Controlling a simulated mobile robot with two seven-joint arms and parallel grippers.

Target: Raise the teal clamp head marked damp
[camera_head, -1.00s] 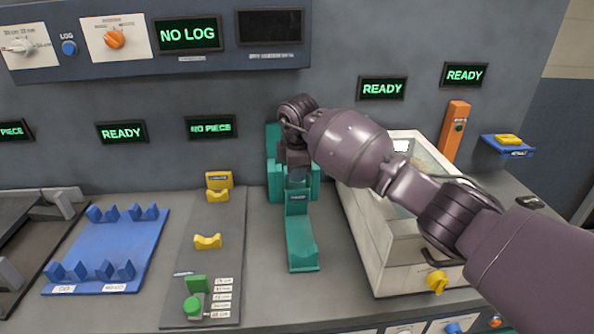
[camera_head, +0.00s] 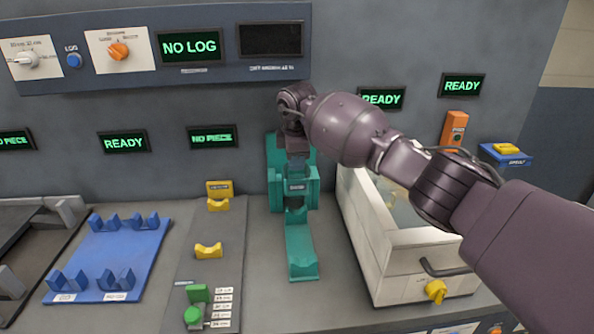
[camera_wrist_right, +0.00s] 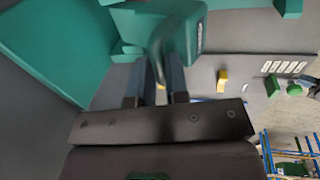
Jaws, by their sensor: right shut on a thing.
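The teal clamp head (camera_head: 297,187), with a small dark label too small to read, sits on its teal upright (camera_head: 275,158). A dark gap shows below it, above the teal base with its V-shaped rest (camera_head: 301,252). My right gripper (camera_head: 297,158) comes down on the head from above and is shut on it. The exact contact is partly hidden. My left gripper is not in view.
Left of the clamp stand a grey plate with yellow rests (camera_head: 208,250) and a blue rack (camera_head: 112,255). A pale open-topped box (camera_head: 400,262) with a yellow knob is close on the right, under my arm. The control panel (camera_head: 170,45) hangs above.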

